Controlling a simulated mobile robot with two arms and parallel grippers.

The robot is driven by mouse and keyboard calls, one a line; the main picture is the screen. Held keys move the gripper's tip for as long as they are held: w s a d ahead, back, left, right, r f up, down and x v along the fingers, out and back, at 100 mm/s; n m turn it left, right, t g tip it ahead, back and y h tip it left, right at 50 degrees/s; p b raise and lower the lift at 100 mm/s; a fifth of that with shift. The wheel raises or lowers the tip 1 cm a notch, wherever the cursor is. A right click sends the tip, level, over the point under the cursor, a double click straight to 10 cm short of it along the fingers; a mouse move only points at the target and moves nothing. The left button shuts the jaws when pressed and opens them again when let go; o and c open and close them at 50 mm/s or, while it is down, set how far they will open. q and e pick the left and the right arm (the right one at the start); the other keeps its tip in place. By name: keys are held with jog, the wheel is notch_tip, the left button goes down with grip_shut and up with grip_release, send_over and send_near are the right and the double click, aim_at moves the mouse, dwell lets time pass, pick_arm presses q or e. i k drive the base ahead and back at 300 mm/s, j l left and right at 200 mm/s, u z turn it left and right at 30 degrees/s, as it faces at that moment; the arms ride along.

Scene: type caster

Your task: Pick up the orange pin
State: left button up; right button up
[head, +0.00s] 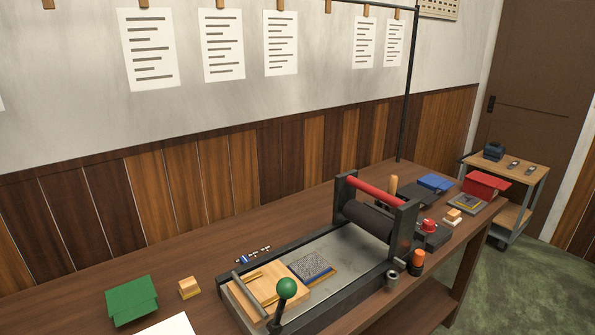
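A short cylinder with an orange top (417,258) and a dark lower part stands upright at the right front side of the press, in the head view. It is the only orange pin-like thing I see; whether it sits in a hole or on the surface, I cannot tell. The press (340,262) has a grey bed, a dark roller (368,221) and a red bar (376,192). Neither of my grippers is in view.
A small grey metal cylinder (392,279) is left of the orange pin, and a red knob (429,226) is behind it. A lever with a green ball (287,288) rises at the front. A green box (132,300) lies left; a cart (508,174) stands right.

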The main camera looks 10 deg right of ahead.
aim_at(419, 254)
jog(key=i+l+z, duration=0.1)
jog(key=z, duration=1.15)
